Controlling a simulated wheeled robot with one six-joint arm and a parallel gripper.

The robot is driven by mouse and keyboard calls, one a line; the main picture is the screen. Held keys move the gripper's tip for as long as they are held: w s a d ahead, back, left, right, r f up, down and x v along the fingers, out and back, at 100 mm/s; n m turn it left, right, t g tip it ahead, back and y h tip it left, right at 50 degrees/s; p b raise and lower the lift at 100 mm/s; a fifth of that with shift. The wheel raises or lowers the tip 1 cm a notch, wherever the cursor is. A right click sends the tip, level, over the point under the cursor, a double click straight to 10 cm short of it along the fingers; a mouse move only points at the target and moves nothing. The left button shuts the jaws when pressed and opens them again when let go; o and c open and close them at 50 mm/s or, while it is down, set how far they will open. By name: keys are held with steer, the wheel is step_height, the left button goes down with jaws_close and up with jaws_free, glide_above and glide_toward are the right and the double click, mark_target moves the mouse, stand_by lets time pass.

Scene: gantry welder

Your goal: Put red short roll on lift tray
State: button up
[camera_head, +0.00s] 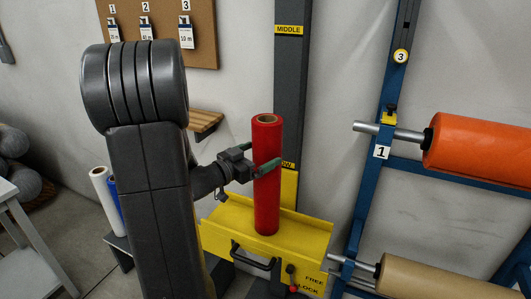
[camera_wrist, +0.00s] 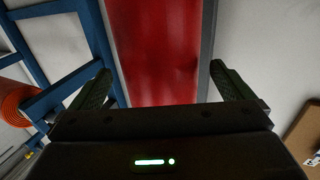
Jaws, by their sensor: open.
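The red short roll (camera_head: 267,175) stands upright on the yellow lift tray (camera_head: 222,216) in the head view. Its lower end appears to rest on the tray's top. My gripper (camera_head: 262,164) is at the roll's upper half, with its green-padded fingers reaching to either side of it. In the wrist view the red roll (camera_wrist: 155,50) fills the space ahead between my open fingers (camera_wrist: 160,85), with a gap visible at its right side. The far finger is partly hidden by the roll in the head view.
A blue rack on the right holds an orange roll (camera_head: 480,150) and a tan roll (camera_head: 440,279). A white roll (camera_head: 103,195) and a blue roll (camera_head: 115,203) stand at left behind my arm. A dark post (camera_head: 291,80) rises behind the tray. A wooden shelf (camera_head: 205,123) juts from the wall.

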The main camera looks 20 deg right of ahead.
steer(key=v, duration=0.8)
steer(key=shift+a, duration=0.3)
steer(key=shift+c, duration=0.4)
stand_by(0.5)
